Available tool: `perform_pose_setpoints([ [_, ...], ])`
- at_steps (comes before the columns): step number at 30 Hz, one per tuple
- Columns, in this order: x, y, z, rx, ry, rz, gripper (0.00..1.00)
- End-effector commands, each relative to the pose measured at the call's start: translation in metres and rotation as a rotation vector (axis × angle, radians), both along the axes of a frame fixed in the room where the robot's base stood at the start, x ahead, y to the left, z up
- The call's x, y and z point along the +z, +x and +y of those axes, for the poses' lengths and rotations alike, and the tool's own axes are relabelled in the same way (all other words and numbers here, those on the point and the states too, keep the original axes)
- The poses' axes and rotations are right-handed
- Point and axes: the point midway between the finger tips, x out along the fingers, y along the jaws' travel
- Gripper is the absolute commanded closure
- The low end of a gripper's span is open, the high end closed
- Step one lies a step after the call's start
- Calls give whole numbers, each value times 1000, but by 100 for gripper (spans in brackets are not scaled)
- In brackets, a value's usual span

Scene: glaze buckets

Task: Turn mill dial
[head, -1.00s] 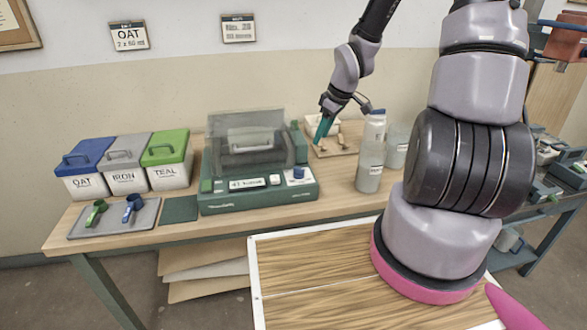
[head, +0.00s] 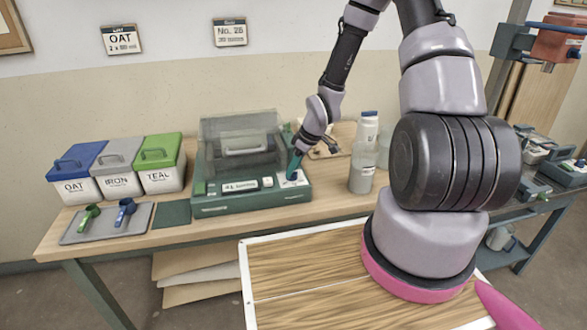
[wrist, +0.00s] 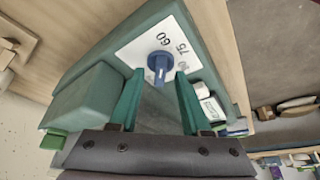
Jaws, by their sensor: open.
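The mill (head: 240,160) is a green bench machine with a clear cover, standing on the wooden bench in the head view. Its dial (wrist: 160,64) is a blue knob with a pointer bar on a white plate, marked 60, 75 and another partly hidden number. In the wrist view my gripper (wrist: 155,84) is open, with its two green fingers on either side of the dial's near end. I cannot tell whether they touch it. In the head view my gripper (head: 293,165) is over the mill's right front corner and hides the dial.
Blue, grey and green lidded tubs (head: 158,163) stand at the left, behind a grey tray (head: 107,223) with two scoops. A pale bottle (head: 362,168) stands close to the right of my gripper. A wooden board (head: 338,140) with small items lies behind.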

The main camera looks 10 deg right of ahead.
Motion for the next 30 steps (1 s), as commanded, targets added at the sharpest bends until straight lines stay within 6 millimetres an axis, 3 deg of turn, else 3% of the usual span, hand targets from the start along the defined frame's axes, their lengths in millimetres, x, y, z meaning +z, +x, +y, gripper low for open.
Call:
perform_pose_setpoints([
  [10, -5, 1, 2, 0, -1, 0, 52],
  [11, -5, 1, 1, 0, -1, 0, 56],
  [14, -5, 1, 1, 0, -1, 0, 95],
  [15, -5, 1, 1, 0, -1, 0, 100],
  [30, -5, 1, 3, -90, -2, -1, 100],
])
